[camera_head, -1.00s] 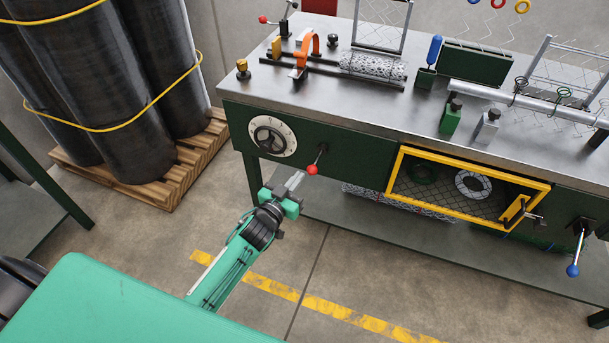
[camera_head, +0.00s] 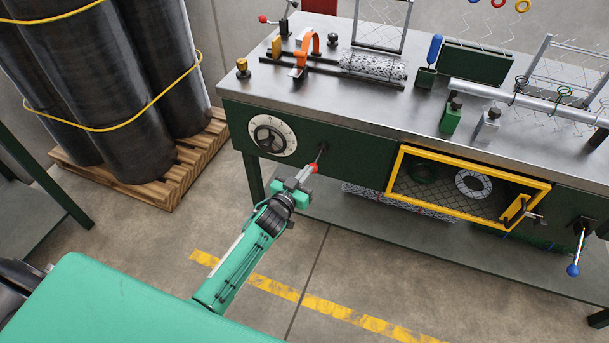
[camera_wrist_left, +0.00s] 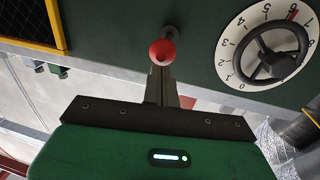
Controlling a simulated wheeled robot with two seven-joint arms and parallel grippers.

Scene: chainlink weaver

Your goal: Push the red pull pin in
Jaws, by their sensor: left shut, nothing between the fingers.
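The red pull pin (camera_head: 313,168) is a red ball knob on a thin metal rod that stands out from the green front panel of the bench. In the left wrist view the red knob (camera_wrist_left: 162,51) is at the top centre, right at the fingertips. My left gripper (camera_head: 304,175) is shut and empty, with its tips at the knob, touching or nearly so; I cannot tell which. In the left wrist view my left gripper (camera_wrist_left: 163,72) hides part of the area below the knob. My right gripper is not in view.
A numbered dial with a black handwheel (camera_head: 272,136) is left of the pin. A yellow-framed mesh door (camera_head: 394,172) is to the right. A blue-knobbed lever (camera_head: 573,270) hangs at far right. The floor before the bench is clear.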

